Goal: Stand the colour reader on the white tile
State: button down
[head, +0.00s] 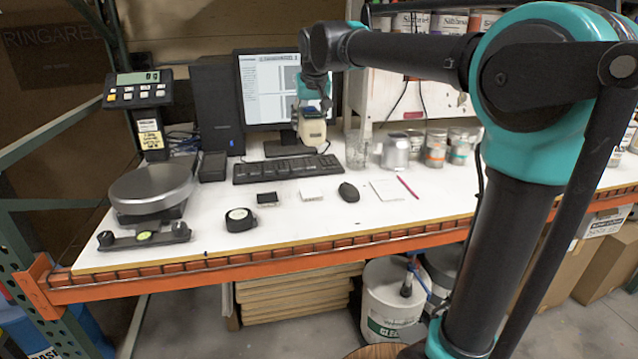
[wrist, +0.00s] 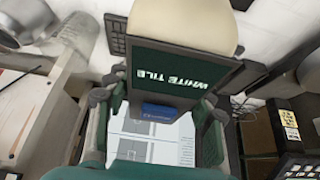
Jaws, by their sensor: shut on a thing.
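My gripper (head: 312,105) is in front of the right part of the monitor, above the keyboard's right end. It is shut on the colour reader (head: 312,131), a cream body hanging below the fingers. In the wrist view my gripper (wrist: 158,104) has a finger on each side of the reader (wrist: 185,25), whose dark green panel reads "WHITE TILE" upside down. The reader appears raised off the bench.
A keyboard (head: 287,168) lies behind the tile. A small black block (head: 267,198), tape measure (head: 240,219), mouse (head: 348,192) and white card (head: 387,190) surround it. A glass (head: 357,150) and metal can (head: 395,152) stand right of the reader. A scale (head: 152,188) stands left.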

notch_tip(320, 180, down, 17)
jog(key=shift+f, duration=0.1)
dwell(0.4)
jog(key=c, duration=0.6)
grip_release()
jog(key=shift+f, duration=0.15)
jog(key=v, duration=1.2)
jog(key=shift+r, duration=0.2)
